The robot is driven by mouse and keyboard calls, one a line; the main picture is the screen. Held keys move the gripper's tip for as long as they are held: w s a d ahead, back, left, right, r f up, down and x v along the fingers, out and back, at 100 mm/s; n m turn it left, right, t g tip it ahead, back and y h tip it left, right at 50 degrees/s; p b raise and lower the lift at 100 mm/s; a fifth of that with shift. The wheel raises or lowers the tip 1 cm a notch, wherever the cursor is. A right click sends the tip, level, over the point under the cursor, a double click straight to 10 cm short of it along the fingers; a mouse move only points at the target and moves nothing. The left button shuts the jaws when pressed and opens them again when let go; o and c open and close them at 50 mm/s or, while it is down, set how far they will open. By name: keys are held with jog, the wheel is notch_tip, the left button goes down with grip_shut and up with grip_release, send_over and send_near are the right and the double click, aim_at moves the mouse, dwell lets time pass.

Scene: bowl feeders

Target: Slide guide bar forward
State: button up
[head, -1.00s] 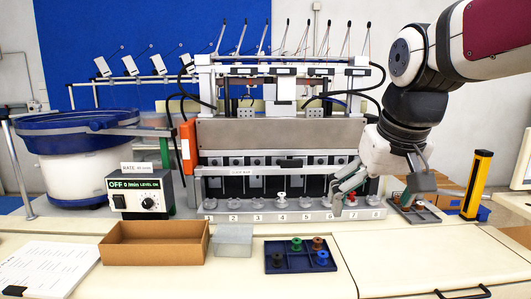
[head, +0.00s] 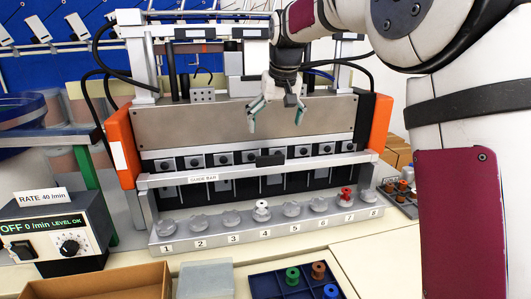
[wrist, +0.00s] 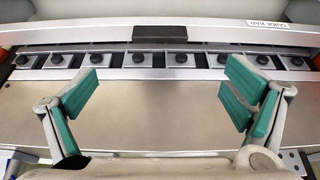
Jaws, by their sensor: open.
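The guide bar (head: 225,178) is a long silver bar with a "GUIDE BAR" label, running across the front of the machine above the numbered stations. A black handle block (head: 269,159) sits on it near the middle. In the wrist view the guide bar (wrist: 80,60) crosses near the top, with its black handle (wrist: 161,31) at centre. My gripper (head: 277,122) is open and empty, in front of the steel panel, above and behind the bar in the head view. Its teal finger pads (wrist: 162,98) are spread wide and apart from the handle. Nothing is between them.
A numbered rail (head: 265,235) holds several round seats, a white spool (head: 261,211) at 4 and a red spool (head: 346,196) at 7. Orange end posts (head: 120,148) flank the steel panel (head: 210,125). A spool tray (head: 262,287), cardboard box (head: 110,282) and control box (head: 55,235) stand in front.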

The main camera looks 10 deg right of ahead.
aim_at(270, 156)
jog(key=p+x, duration=0.1)
jog(key=x, duration=1.2)
jog(key=shift+s+f+p, duration=0.1)
jog(key=shift+f+p, duration=0.05)
jog(key=shift+p, duration=0.2)
